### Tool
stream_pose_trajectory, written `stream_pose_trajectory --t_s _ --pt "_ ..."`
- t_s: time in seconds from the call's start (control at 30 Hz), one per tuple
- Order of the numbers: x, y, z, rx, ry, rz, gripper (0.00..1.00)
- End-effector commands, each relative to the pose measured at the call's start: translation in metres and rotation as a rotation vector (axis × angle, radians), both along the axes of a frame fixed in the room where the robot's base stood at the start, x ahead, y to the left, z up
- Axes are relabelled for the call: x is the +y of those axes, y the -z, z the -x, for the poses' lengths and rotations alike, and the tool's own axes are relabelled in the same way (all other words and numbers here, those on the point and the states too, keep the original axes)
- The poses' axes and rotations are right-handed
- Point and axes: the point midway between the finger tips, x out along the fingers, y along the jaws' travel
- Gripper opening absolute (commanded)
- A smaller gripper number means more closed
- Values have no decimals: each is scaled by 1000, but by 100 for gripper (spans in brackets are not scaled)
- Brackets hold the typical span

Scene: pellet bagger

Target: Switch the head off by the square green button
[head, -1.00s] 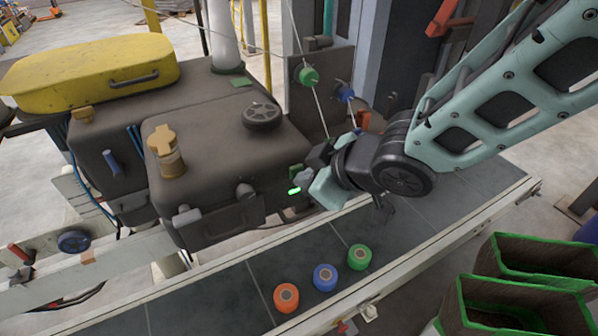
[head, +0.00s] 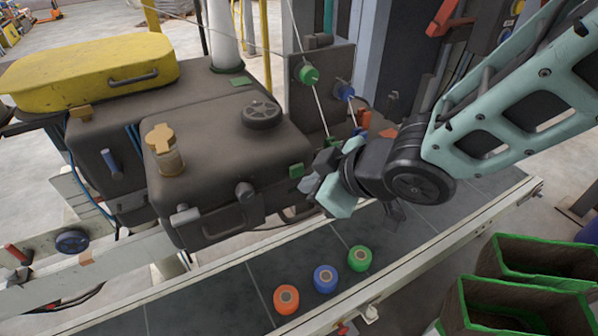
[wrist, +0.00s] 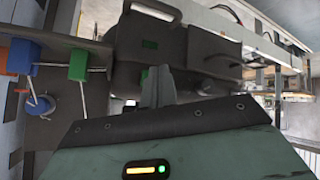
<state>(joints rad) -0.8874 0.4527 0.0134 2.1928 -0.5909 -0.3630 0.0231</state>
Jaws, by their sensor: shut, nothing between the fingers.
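The head is a dark grey box (head: 225,165) above the conveyor. Its square green button (head: 296,170) is on its right end; in the wrist view a green patch that looks like it (wrist: 145,74) shows beside my fingertips, partly hidden by them. A dark green rectangle (wrist: 150,44), apparently an unlit lamp, shows on the same face in the wrist view. My gripper (head: 308,186) is shut and empty, just right of the head's end in the head view. It looks apart from the button, though the exact gap is hard to tell.
Green (head: 308,74) and blue (head: 344,91) knobs sit on an upright plate behind my gripper, with thin cords. Orange, blue and green spools (head: 325,278) lie on the conveyor (head: 230,300). Green-rimmed bins (head: 545,258) stand at right.

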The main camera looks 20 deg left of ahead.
Motion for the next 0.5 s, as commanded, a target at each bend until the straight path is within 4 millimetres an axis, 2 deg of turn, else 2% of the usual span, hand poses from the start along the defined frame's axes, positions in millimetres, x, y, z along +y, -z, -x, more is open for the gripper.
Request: stream_pose_trajectory --t_s 0.5 --pt "-33 2 28 0 1 0 0"
